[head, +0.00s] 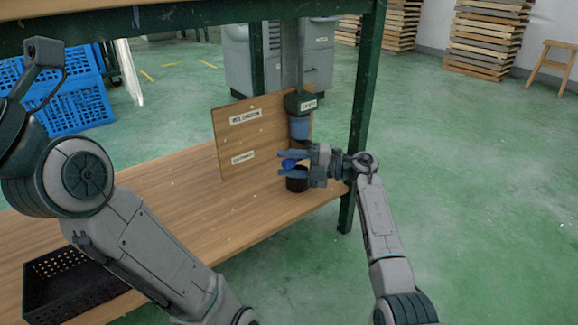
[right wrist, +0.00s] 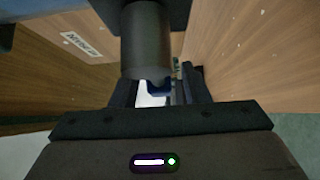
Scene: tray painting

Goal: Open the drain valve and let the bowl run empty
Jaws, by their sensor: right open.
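A narrow vessel, seemingly the bowl (head: 300,128), hangs under a dark labelled collar (head: 304,102) in front of an upright wooden board; its contents cannot be seen. A small blue piece, seemingly the drain valve's handle (head: 289,163), sits just below it. My right gripper (head: 283,164) is open, its fingers above and below the blue piece. In the right wrist view a grey cylinder (right wrist: 147,45) and a dark blue part (right wrist: 158,87) show between the fingers; I cannot tell whether they touch. A dark cup (head: 297,182) stands underneath. My left gripper is out of frame.
The wooden board (head: 230,140) with labels stands behind and left of the vessel. A green post (head: 362,100) rises close on the right. A black perforated tray (head: 75,282) sits at the near left. The middle of the wooden shelf (head: 180,205) is clear.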

